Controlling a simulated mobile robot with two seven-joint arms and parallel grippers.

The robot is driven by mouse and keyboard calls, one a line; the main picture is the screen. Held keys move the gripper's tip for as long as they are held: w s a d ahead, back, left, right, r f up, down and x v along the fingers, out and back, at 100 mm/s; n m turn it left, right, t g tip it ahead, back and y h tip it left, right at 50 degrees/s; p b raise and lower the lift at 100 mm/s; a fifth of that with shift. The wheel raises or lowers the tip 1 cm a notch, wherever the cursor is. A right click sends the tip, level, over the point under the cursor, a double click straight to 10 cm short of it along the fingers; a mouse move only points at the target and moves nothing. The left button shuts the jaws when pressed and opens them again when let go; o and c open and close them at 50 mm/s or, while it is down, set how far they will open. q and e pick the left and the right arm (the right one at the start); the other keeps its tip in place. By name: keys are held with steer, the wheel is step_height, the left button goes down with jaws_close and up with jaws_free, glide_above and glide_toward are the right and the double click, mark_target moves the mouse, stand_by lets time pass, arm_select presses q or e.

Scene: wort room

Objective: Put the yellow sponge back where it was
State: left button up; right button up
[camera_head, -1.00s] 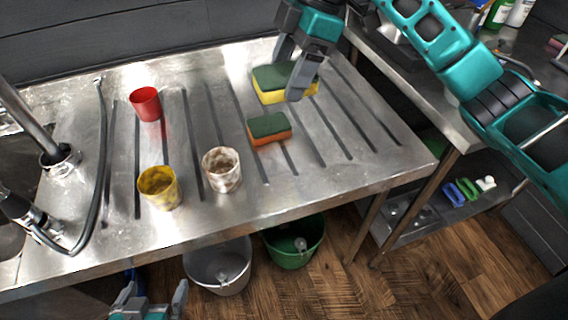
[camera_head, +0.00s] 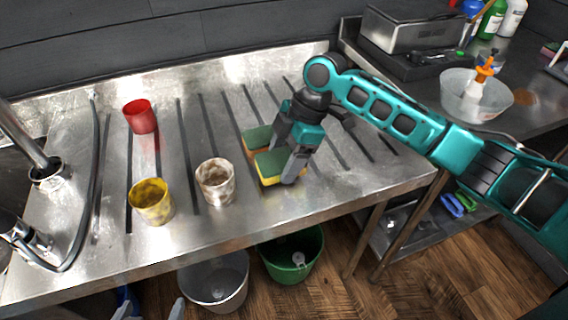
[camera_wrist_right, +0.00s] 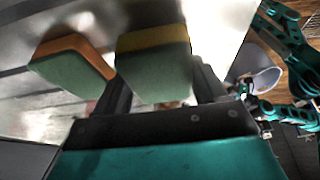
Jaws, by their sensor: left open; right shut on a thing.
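The yellow sponge (camera_head: 268,168), with a green top, is held in my right gripper (camera_head: 286,170) over the ridged steel drainboard, near its front. It also shows between the fingers in the right wrist view (camera_wrist_right: 153,62). The orange sponge (camera_head: 256,138), also green on top, is just behind it, partly hidden; in the right wrist view it lies to the left (camera_wrist_right: 75,65). I cannot tell whether the yellow sponge touches the board. My left gripper (camera_head: 150,308) is open and empty at the bottom edge, below the counter front, mostly cut off.
A red cup (camera_head: 140,117), a yellow cup (camera_head: 151,202) and a stained white cup (camera_head: 216,182) stand on the drainboard (camera_head: 200,128) to the left. A grey bucket (camera_head: 214,280) and a green bucket (camera_head: 292,256) stand below. The board's right part is clear.

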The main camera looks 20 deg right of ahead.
steer(key=shift+f, duration=1)
steer(key=shift+f, duration=0.2)
steer(key=o, duration=0.9)
steer(key=shift+o, duration=0.2)
steer(key=p+v, duration=0.1)
steer(key=v, duration=1.1)
steer(key=shift+r, duration=0.3)
steer(key=shift+a, duration=0.1)
